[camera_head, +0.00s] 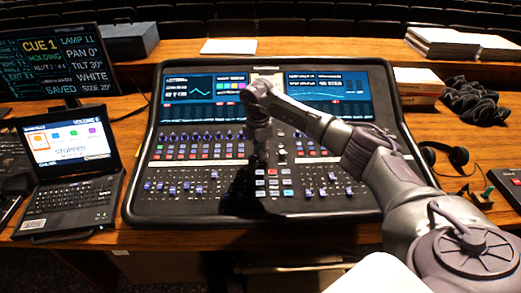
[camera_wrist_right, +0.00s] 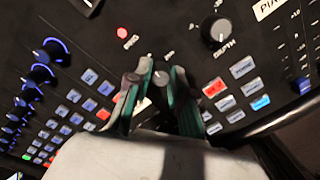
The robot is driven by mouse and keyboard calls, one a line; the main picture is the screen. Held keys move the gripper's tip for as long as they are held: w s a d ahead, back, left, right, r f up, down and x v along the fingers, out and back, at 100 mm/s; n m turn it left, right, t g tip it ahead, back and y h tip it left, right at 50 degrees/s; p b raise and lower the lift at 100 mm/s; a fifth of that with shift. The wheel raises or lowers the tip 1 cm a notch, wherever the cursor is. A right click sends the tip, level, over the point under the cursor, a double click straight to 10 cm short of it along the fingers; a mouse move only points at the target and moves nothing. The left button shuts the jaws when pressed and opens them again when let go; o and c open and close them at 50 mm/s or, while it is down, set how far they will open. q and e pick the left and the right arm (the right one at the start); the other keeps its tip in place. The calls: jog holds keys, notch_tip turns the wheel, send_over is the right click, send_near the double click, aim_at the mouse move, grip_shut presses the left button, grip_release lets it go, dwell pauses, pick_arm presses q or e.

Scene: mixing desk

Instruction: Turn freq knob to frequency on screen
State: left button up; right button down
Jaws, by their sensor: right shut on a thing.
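The mixing desk (camera_head: 140,185) stands on the wooden table, with a left screen (camera_head: 180,88) and a right screen (camera_head: 350,85). No frequency figure is legible on them. My right arm reaches in from the lower right, and my right gripper (camera_head: 261,152) points down at the desk's middle. In the right wrist view, its two green-padded fingers (camera_wrist_right: 161,84) are closed around a small grey knob (camera_wrist_right: 160,77), most likely the freq knob. Its label is too blurred and covered to read surely. The knob labelled DEPTH (camera_wrist_right: 216,30) is beside it. My left gripper is out of view.
Lit buttons (camera_wrist_right: 214,88) and blue-ringed knobs (camera_wrist_right: 52,49) lie close around the fingers. A laptop (camera_head: 72,165) and a monitor (camera_head: 50,65) showing CUE 1 stand left. Headphones (camera_head: 444,155) and black cloth (camera_head: 473,100) lie right.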

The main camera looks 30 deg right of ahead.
jog(key=m+p, duration=0.1)
jog(key=m, duration=0.2)
jog(key=shift+d+r+m, duration=0.1)
jog(key=shift+r+m, duration=0.05)
jog(key=shift+m, duration=0.25)
jog(key=m, duration=0.2)
jog(key=shift+m+p, duration=0.3)
jog(key=shift+p, duration=0.05)
jog(key=m+p, duration=0.2)
jog(key=m, duration=0.4)
jog(key=shift+p, duration=0.3)
jog(key=c, duration=1)
grip_release()
jog(key=shift+y, duration=0.3)
